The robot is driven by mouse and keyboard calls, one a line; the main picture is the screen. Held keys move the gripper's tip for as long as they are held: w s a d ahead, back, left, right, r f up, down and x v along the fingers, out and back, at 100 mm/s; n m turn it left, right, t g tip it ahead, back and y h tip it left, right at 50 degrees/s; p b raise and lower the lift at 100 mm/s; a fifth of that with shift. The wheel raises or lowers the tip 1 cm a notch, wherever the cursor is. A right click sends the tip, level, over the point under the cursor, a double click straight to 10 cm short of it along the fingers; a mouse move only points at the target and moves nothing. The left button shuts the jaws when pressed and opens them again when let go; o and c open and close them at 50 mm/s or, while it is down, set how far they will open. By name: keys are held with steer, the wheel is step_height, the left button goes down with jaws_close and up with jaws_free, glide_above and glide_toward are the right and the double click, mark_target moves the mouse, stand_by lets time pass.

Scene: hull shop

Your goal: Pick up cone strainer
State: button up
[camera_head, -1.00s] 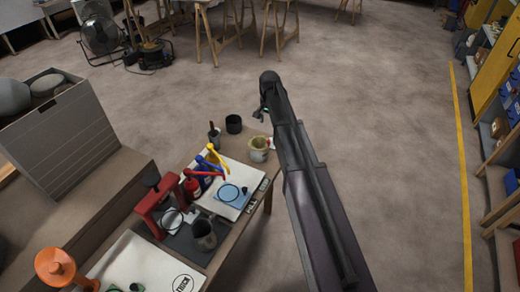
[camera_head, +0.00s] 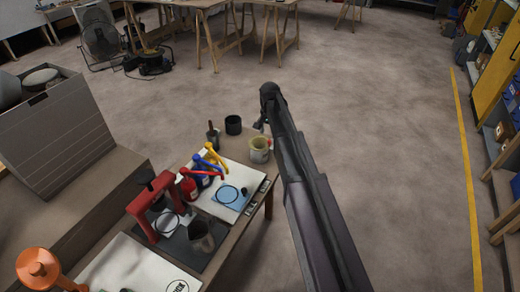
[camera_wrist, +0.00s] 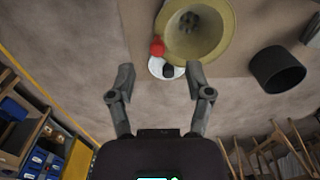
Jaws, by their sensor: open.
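The cone strainer (camera_wrist: 222,48) appears to be the beige, funnel-shaped thing at the top of the wrist view, its wide rim facing the camera and a dark patch inside. In the head view a pale beige vessel (camera_head: 259,152) at the table's far right corner seems to be the same thing; I cannot tell whether it sits in a can. My gripper (camera_wrist: 160,86) is open and empty, its two fingers apart below the strainer in the wrist view. In the head view my gripper (camera_head: 262,124) is beside and above the strainer, mostly hidden by my arm.
A black cup (camera_head: 233,125) and a dark pot with a handle (camera_head: 213,138) stand near the strainer. A white round thing (camera_wrist: 154,67) lies by the strainer. Floor to the right is clear.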

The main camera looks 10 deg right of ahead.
mark_target(270, 141)
steer(key=shift+f, duration=0.1)
stand_by(0.3)
steer(key=shift+w+d+f+b, duration=0.1)
steer(key=shift+d+f+b, duration=0.05)
steer(key=shift+f+b, duration=1.15)
steer(key=shift+d+f+b, duration=0.1)
steer(key=shift+f+b, duration=1.1)
steer(key=shift+b, duration=0.1)
jaws_close()
